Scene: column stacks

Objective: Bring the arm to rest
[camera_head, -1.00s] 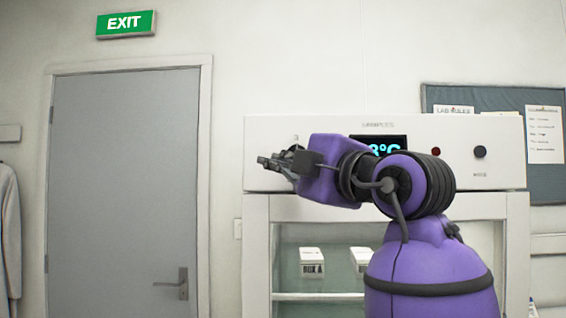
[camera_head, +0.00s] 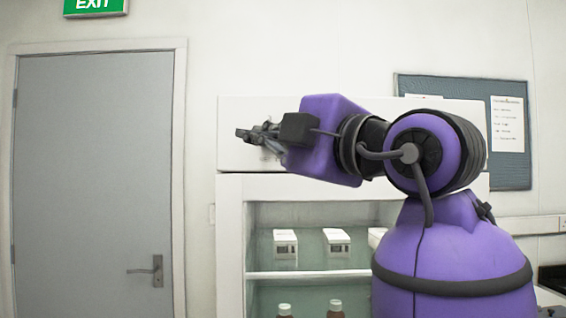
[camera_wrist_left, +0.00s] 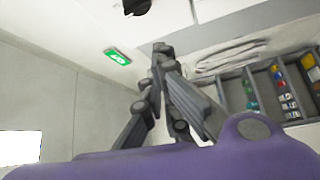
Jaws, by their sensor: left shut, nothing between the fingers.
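My left arm, purple with black joints, rises at the right of the head view and bends over to the left. Its left gripper (camera_head: 246,133) points left, raised in front of the white cabinet's top panel. In the left wrist view, the dark fingers (camera_wrist_left: 162,52) meet at their tips. The gripper is shut with nothing between the fingers. My right gripper is in neither view.
A white cabinet (camera_head: 230,240) with open shelves stands behind my arm, holding white boxes (camera_head: 285,244) and brown bottles (camera_head: 335,308). A grey closed door (camera_head: 95,180) is at left, a notice board (camera_head: 450,92) at right. A green exit sign (camera_head: 95,6) hangs above.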

